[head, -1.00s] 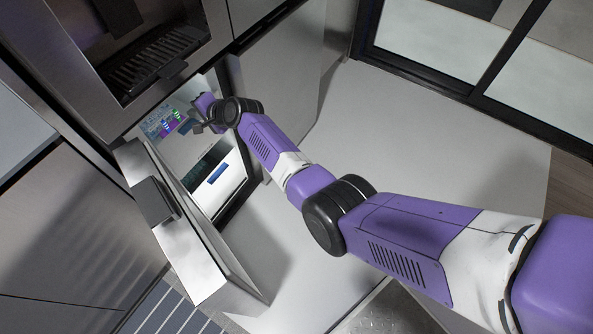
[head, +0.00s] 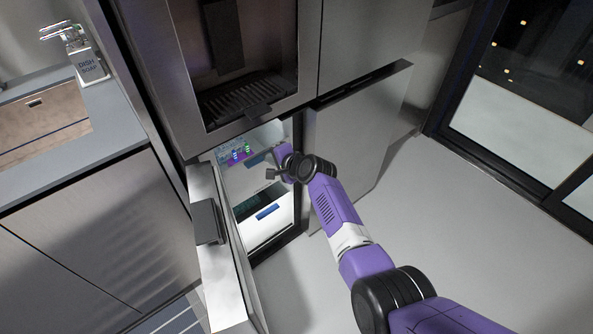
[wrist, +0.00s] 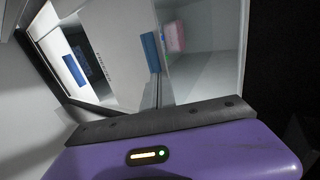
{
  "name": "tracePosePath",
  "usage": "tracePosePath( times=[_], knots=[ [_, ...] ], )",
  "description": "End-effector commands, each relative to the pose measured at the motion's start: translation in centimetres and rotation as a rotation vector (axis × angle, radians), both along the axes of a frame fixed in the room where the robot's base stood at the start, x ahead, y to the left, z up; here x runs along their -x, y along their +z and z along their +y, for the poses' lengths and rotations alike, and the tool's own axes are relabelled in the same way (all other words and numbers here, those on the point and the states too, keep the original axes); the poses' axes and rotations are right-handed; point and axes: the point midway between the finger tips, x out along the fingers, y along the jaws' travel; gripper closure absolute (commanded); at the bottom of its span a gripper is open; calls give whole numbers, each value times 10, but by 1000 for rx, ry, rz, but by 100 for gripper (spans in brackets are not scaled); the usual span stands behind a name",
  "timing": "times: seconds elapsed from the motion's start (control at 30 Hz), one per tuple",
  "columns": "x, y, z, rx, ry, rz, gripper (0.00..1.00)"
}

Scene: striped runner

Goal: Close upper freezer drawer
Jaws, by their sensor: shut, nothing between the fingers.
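The freezer compartment (head: 240,182) stands open below the dispenser, between its two doors. Inside, a white drawer front (head: 262,222) with a blue handle shows low down. Above it is a pale upper area with a blue strip (head: 258,159), partly behind my arm; I cannot tell how far out the upper drawer is. The wrist view shows a white front with a blue handle (wrist: 75,70) and, to its right, another blue handle (wrist: 151,52). My gripper (head: 271,174) is shut and empty, at the opening in front of the upper part. Its fingers are not clear in the wrist view.
The left freezer door (head: 228,265) stands open, swung out toward me. Floor (head: 450,215) is clear to the right.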

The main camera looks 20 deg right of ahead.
Motion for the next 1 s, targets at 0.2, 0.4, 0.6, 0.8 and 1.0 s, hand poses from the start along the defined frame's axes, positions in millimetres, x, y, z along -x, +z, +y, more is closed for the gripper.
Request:
tracePosePath(
  times=[0.2,0.4,0.6,0.8,1.0],
  knots=[
    [18,11,-6,0,0,0,100],
    [39,25,-13,0,-1,-1,100],
    [64,39,-21,0,-1,0,100],
    [80,48,-26,0,0,0,100],
    [85,50,-28,-1,-1,0,100]
  ],
)
